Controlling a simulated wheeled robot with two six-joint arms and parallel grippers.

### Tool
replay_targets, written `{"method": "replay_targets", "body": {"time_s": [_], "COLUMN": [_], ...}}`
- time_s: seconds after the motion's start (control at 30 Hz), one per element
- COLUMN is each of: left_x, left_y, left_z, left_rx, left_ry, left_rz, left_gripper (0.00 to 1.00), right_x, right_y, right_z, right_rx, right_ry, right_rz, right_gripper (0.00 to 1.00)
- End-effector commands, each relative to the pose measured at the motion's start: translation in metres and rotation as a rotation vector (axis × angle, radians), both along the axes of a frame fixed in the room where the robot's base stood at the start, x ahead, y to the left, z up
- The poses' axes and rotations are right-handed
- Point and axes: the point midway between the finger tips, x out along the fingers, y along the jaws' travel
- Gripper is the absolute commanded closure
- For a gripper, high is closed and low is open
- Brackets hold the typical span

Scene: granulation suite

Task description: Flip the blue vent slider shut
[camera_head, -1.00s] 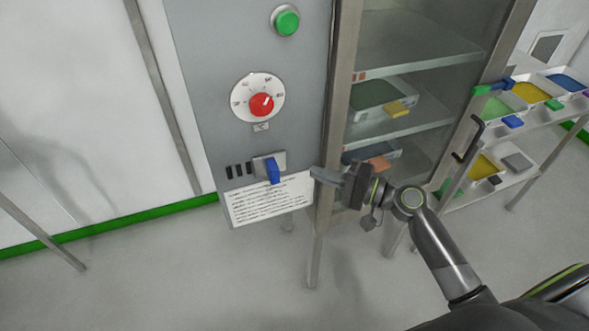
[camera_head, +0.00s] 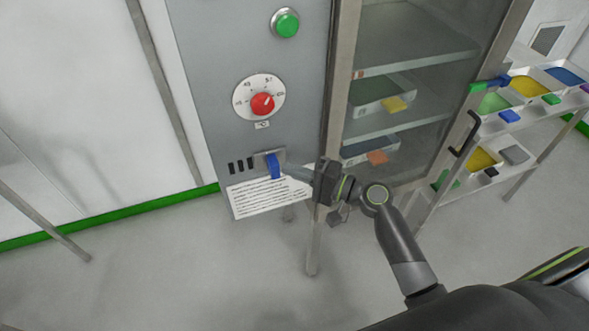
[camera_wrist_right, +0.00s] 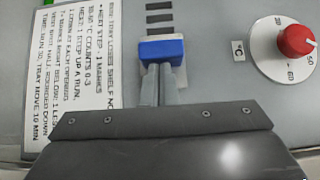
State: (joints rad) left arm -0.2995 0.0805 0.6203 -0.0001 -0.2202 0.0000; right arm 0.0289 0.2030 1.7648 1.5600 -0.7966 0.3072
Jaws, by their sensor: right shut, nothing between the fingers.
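The blue vent slider (camera_head: 273,165) sits on a small metal plate on the grey control panel, just right of several dark vent slots (camera_head: 240,166). It also shows in the right wrist view (camera_wrist_right: 161,49), directly ahead of the fingertips. My right gripper (camera_head: 287,168) reaches in from the right, its fingers together and empty, with the tips at the slider's right side. In the right wrist view the closed fingers (camera_wrist_right: 160,76) seem to touch the slider, though contact is hard to confirm. My left gripper is not in view.
Above the slider are a red dial (camera_head: 262,103) and a green button (camera_head: 286,23). A printed label (camera_head: 262,196) lies below it. A glass-doored cabinet (camera_head: 341,60) stands to the right, with a shelf of coloured trays (camera_head: 497,103) beyond.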

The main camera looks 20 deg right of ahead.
Motion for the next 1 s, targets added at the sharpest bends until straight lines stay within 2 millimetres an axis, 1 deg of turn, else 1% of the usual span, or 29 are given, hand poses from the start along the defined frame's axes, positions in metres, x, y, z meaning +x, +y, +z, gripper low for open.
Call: {"method": "replay_targets", "body": {"time_s": [0.13,0.3,0.4,0.5,0.67,1.0], "left_x": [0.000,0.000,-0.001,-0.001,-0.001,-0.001], "left_y": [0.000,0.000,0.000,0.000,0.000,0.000], "left_z": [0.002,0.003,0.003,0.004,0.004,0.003], "left_rx": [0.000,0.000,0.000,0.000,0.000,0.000], "left_ry": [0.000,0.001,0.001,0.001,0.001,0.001], "left_rz": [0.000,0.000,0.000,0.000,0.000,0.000], "left_gripper": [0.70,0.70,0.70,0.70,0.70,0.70], "right_x": [-0.001,-0.002,-0.002,-0.002,-0.003,-0.002], "right_y": [0.017,0.047,0.062,0.071,0.076,0.076], "right_z": [0.001,0.001,0.001,0.001,0.000,0.000], "right_rx": [0.006,0.007,0.006,0.004,0.001,0.001], "right_ry": [0.000,0.000,0.000,0.000,0.001,0.001], "right_rz": [0.001,0.001,0.000,0.000,0.002,0.004], "right_gripper": [1.00,1.00,1.00,1.00,1.00,1.00]}}
